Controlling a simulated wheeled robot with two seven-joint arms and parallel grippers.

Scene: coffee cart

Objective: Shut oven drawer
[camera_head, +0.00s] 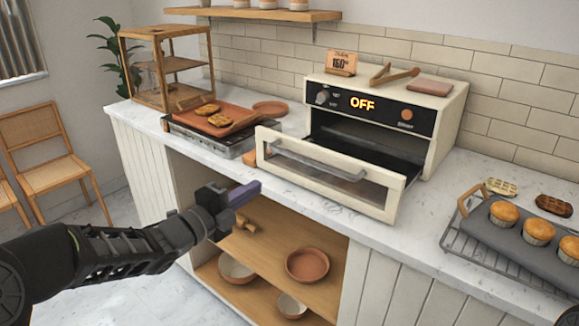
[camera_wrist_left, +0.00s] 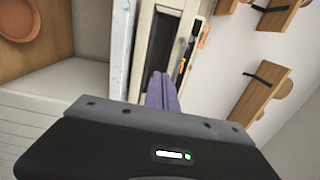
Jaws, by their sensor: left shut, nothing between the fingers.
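The cream oven (camera_head: 447,106) stands on the counter with a black control panel whose display reads OFF. Its drawer (camera_head: 385,205), with a glass front and a metal bar handle (camera_head: 318,160), is pulled out toward the counter's front edge. My left gripper (camera_head: 245,194) is shut and empty, in front of the counter and to the left of and below the drawer front in the head view. It looks apart from the drawer. Its purple fingers (camera_wrist_left: 161,92) also show in the left wrist view, pressed together. My right gripper is not seen.
A griddle (camera_head: 215,139) with a terracotta tray and waffles stands left of the oven. Bowls (camera_head: 307,264) sit on the open shelf below the counter.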

